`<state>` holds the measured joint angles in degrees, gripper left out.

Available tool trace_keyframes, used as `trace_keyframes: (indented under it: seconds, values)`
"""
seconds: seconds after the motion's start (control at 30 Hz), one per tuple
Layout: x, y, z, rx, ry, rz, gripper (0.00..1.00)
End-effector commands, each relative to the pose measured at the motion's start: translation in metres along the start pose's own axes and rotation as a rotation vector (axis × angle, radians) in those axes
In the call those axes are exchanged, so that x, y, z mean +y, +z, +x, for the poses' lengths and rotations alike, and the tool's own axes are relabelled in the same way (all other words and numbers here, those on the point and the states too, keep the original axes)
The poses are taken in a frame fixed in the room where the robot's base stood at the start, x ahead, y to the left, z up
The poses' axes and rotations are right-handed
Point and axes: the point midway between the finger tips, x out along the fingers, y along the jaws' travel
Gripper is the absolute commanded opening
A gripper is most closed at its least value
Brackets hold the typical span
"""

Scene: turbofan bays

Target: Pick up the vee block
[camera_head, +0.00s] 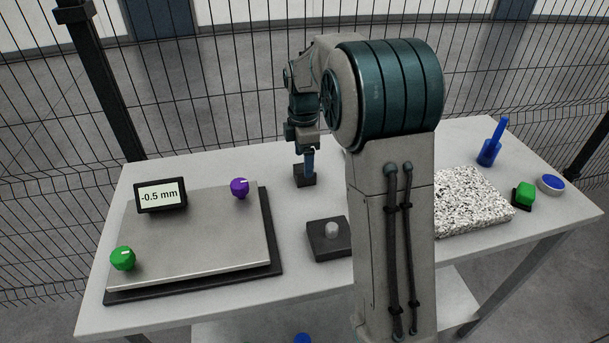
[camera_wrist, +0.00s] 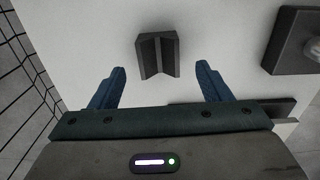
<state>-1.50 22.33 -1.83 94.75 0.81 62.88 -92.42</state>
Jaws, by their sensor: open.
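The vee block (camera_wrist: 158,54) is a small dark grey block with a V-shaped groove, standing on the light table. In the wrist view it lies ahead of my gripper (camera_wrist: 160,88), roughly centred between the two blue fingers, which are apart with nothing between them. In the head view the vee block (camera_head: 304,177) is near the table's back middle, and my gripper (camera_head: 308,165) is pointing down at it, partly covering it. Whether the fingertips touch the block cannot be told from the head view.
A dark block with a light knob (camera_head: 330,238) stands in front.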

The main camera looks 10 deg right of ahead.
Motion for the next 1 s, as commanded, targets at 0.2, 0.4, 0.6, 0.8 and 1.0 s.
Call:
trace_keyframes:
  seconds: [0.2,0.4,0.6,0.8,1.0]
  values:
    - [0.001,0.002,0.033,-0.001,-0.005,0.000,0.71]
    - [0.001,0.002,0.045,0.000,-0.002,0.000,0.71]
    - [0.001,0.002,0.045,0.000,-0.001,0.000,0.63]
    - [0.001,0.002,0.045,0.000,-0.001,0.000,0.07]
    - [0.001,0.002,0.043,0.000,0.001,0.000,0.06]
